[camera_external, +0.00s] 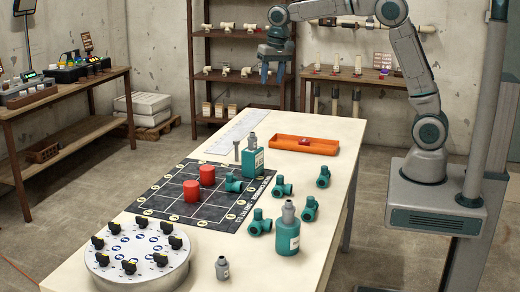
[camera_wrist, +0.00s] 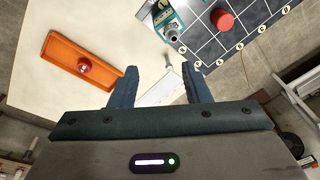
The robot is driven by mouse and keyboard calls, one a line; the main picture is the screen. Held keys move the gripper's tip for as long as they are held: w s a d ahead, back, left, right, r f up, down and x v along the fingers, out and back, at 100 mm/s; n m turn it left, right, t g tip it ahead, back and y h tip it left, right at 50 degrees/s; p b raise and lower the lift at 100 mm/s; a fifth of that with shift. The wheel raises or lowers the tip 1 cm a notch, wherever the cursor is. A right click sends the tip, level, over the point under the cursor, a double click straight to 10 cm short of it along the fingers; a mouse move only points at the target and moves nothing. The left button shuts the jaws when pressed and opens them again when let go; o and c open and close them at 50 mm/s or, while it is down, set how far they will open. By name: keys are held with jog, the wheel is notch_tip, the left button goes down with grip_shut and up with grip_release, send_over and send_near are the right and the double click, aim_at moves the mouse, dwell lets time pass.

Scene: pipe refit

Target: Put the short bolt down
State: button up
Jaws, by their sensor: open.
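A grey bolt (camera_external: 237,150) stands upright on the table, just left of the tall teal bottle (camera_external: 252,163). It is the only bolt I can make out, and I cannot tell whether it is the short one. In the wrist view a slim grey bolt (camera_wrist: 168,58) shows between the fingertips in the picture, beyond them and not held. My gripper (camera_external: 272,77) is open and empty, pointing down high above the far end of the table. Its two dark fingers frame the wrist view (camera_wrist: 162,69).
An orange tray (camera_external: 325,150) with a red piece stands at the far right of the table. A white marked strip (camera_external: 225,140) lies at the far left. The dark grid mat (camera_external: 165,199) bears red cylinders. Teal fittings (camera_external: 282,187) and another bottle (camera_external: 287,236) stand nearer.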

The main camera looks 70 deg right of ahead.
jog(key=s+a+f+n, duration=0.1)
jog(key=s+f+n, duration=0.1)
jog(key=s, duration=0.8)
jog(key=s+a+f+n+t, duration=0.1)
jog(key=s+n, duration=0.3)
jog(key=s, duration=0.6)
jog(key=s+a+f+n, duration=0.2)
jog(key=s, duration=0.8)
jog(key=shift+a+f+n+t, duration=0.3)
jog(key=shift+a+f+n, duration=0.05)
jog(key=shift+n, duration=0.05)
